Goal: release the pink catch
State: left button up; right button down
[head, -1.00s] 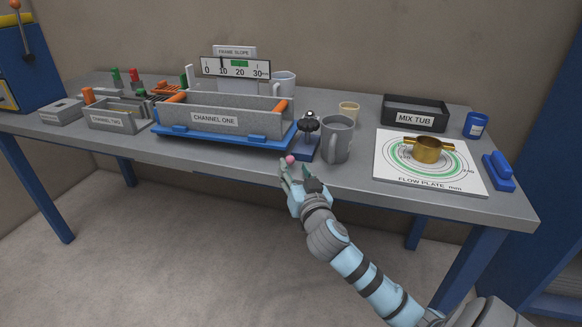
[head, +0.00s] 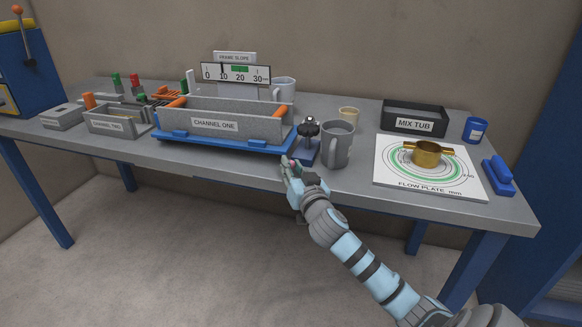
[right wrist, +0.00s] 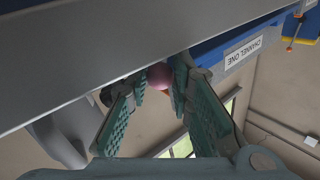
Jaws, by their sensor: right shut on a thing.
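The pink catch (right wrist: 160,76) is a small round pink knob below the front of the channel one frame, at the table's front edge. In the head view the fingers of my right gripper (head: 291,166) mostly hide it. In the right wrist view, the teal pads of my right gripper (right wrist: 162,88) stand on both sides of the knob, shut on it. The blue base (head: 220,142) carries the grey trough (head: 255,125) labelled channel one. My left gripper is not in view.
A grey mug (head: 338,146) stands just right of the catch, with a dark-topped device (head: 308,130) beside it. A flow plate (head: 393,178) with a brass ring (head: 427,153) lies farther right. The floor space before the table is clear.

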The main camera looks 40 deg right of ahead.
jog(key=shift+d+n+y, duration=0.25)
jog(key=shift+n+y, duration=0.15)
jog(key=shift+y, duration=0.4)
jog(key=c, duration=1.4)
grip_release()
jog(key=v, duration=1.2)
jog(key=shift+s+f, duration=0.1)
jog(key=shift+f, duration=0.1)
